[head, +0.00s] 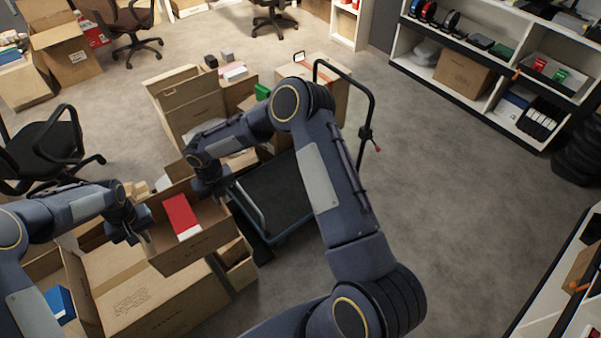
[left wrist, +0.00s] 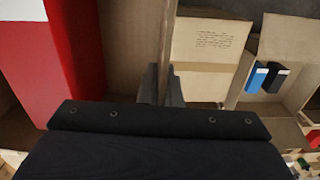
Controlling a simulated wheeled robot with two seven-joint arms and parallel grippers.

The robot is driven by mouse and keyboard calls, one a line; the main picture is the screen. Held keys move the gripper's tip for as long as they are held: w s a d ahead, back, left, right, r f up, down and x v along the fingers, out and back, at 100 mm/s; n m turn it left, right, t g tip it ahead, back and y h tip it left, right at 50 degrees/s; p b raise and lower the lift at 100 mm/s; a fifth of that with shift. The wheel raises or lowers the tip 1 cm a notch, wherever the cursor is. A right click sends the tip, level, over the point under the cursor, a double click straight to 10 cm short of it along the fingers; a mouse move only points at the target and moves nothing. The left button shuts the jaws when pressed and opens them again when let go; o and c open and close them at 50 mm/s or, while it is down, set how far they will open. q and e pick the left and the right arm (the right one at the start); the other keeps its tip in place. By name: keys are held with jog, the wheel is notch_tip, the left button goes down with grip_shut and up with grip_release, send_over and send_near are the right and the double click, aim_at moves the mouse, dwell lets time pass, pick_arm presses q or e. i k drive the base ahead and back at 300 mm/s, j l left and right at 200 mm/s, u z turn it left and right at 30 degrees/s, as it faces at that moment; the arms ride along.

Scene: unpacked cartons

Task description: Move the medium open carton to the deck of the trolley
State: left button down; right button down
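The medium open carton (head: 192,254) is held above a larger carton in the head view, with a red and white box (head: 181,217) inside. My left gripper (head: 138,236) is at its left wall; in the left wrist view its fingers (left wrist: 165,86) stand on both sides of the carton wall (left wrist: 168,35), shut on it. My right gripper (head: 212,196) is at the opposite wall and appears shut on it, its fingertips partly hidden. The trolley (head: 345,75) stands right of the carton, its dark deck (head: 272,196) partly hidden by my right arm.
A large carton (head: 150,300) lies below the held one, with an open carton holding a blue item (head: 60,303) beside it. More cartons (head: 188,105) stand behind the trolley. An office chair (head: 45,150) is at left. Floor (head: 440,190) right of the trolley is clear.

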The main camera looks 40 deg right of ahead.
aim_at(293, 190)
jog(key=i+l+z, duration=0.1)
jog(key=i+l, duration=0.15)
jog(key=l, duration=0.3)
jog(key=i+l+z, duration=0.1)
jog(key=i+l, duration=0.2)
jog(key=l, duration=0.2)
jog(key=i+l+z, duration=0.1)
jog(key=i+l, duration=0.2)
jog(key=l, duration=0.2)
jog(key=i+l, duration=0.35)
jog(key=k+l+z, duration=0.05)
jog(key=l, duration=0.1)
